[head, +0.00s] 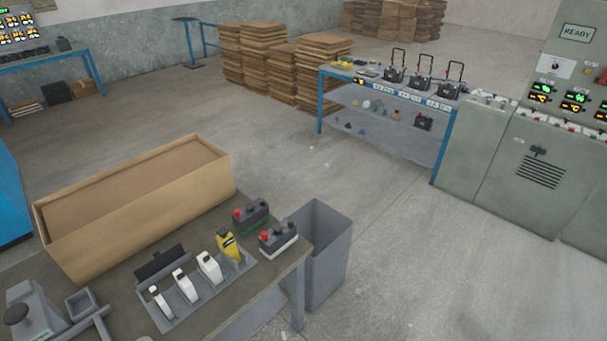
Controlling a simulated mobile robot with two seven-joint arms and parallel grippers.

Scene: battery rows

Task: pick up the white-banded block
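The white-banded block (279,238) is a dark battery block with a white band around its lower part and a red terminal cap on top. It stands upright near the right edge of the near workbench (225,293). A similar dark block with a green band (251,216) stands just behind it to the left. Neither of my grippers can be made out in the head view, and nothing is touching the white-banded block.
A grey rack (205,305) with white and yellow tools stands left of the block. A long cardboard box (140,230) lies behind it. A grey bin (330,265) stands by the bench's right edge. A grey fixture (30,318) is at lower left.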

